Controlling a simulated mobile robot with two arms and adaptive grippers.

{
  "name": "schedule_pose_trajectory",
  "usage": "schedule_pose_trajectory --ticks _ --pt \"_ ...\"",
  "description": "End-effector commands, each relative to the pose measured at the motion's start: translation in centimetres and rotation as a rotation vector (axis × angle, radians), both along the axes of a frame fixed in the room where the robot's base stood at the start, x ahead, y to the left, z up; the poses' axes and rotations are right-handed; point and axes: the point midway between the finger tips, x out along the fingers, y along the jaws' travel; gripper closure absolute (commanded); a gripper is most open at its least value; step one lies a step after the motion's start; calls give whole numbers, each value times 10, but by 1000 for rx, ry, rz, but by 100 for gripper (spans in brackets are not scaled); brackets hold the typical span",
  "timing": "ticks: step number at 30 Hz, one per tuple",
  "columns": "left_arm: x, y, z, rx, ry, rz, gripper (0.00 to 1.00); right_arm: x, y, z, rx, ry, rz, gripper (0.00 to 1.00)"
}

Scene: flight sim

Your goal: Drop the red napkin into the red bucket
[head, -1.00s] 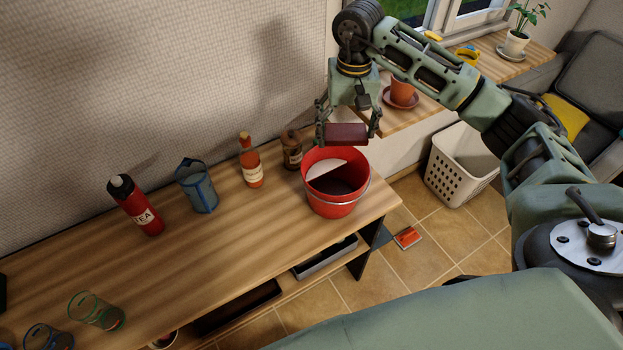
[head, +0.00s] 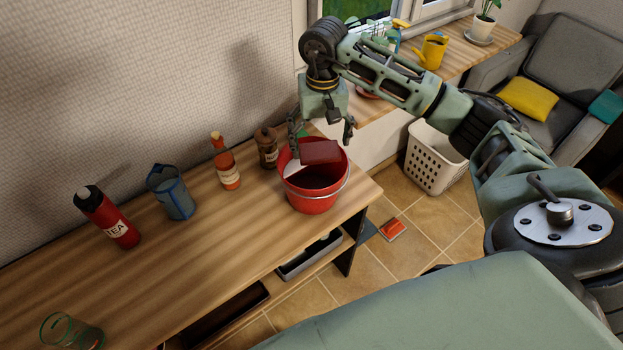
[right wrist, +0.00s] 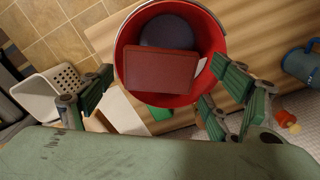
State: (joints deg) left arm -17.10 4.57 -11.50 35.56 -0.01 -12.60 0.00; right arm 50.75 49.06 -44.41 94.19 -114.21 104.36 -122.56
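The red napkin (head: 320,152), a dark red folded block, is at the mouth of the red bucket (head: 311,203). In the right wrist view the napkin (right wrist: 160,72) shows in front of the bucket's opening, inside the outline of its rim (right wrist: 222,35). My right gripper (head: 321,143) is above the bucket with its fingers spread wide. In the right wrist view the gripper (right wrist: 163,80) has a finger on either side, both apart from the napkin. Whether the napkin touches the bucket cannot be told. A white piece shows inside the bucket. My left gripper is not in view.
The bucket stands near the right end of a wooden sideboard (head: 150,275). Left of it are a brown bottle (head: 267,150), an orange sauce bottle (head: 226,165), a blue jug (head: 172,195) and a red tea flask (head: 108,220). A white basket (head: 432,160) stands on the floor.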

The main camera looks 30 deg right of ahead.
Motion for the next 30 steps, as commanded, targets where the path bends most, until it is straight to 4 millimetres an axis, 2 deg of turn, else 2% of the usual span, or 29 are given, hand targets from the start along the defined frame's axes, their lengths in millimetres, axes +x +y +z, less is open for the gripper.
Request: schedule_pose_trajectory --ticks 1,4,17,22,30 --pt "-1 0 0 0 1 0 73 0 0 0 0 0 0 9" --pt "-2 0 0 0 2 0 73 0 0 0 0 0 0 1" --pt "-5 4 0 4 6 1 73 0 0 5 0 -1 0 1" --pt "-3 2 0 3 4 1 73 1 0 30 -1 -5 1 1" --pt "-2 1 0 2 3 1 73 1 0 90 1 -6 0 1"
